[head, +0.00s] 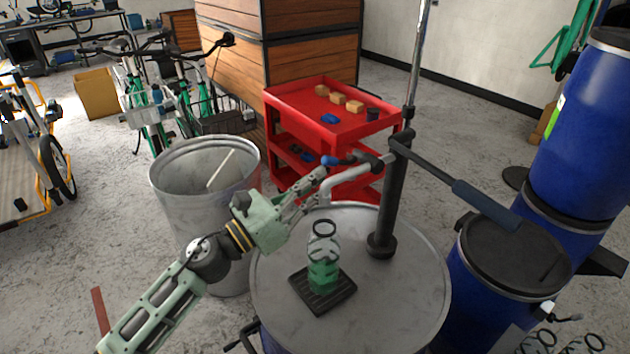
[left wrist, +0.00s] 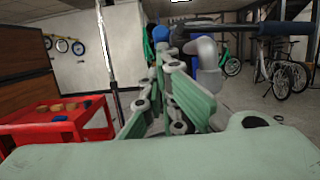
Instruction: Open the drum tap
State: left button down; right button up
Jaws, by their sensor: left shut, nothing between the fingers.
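A black pump post (head: 393,200) stands upright on the grey lid of a drum (head: 420,275). A grey curved spout (head: 345,182) comes off it to the left, and a small tap with a blue-tipped handle (head: 330,160) sits above the spout. My left gripper (head: 322,174) is shut and empty, with its fingertips close beside the blue tip and spout; I cannot tell whether they touch. In the left wrist view the fingers (left wrist: 172,65) partly hide blue parts, beside the grey spout elbow (left wrist: 205,52). A clear jar with green contents (head: 323,262) stands on a black tray (head: 342,295) below.
A red cart (head: 300,105) with small blocks stands behind the drum. A grey open bin (head: 180,190) is at left. Blue drums (head: 575,140) stand at right, and the pump's long lever (head: 440,175) reaches towards them. More jars (head: 590,343) show at bottom right.

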aim_at(321, 160)
pick_arm(q)
jog(key=shift+y, duration=0.3)
notch_tip(321, 160, up, 5)
jog(key=p, duration=0.5)
jog(key=shift+s+a, duration=0.1)
jog(key=shift+w+d+r+p, duration=0.1)
jog(key=shift+d+r+p, duration=0.05)
jog(key=shift+r+p, duration=0.25)
jog(key=shift+w+d+r+p, duration=0.1)
jog(key=shift+r+p, duration=0.2)
jog(key=shift+r, duration=0.2)
dwell(0.4)
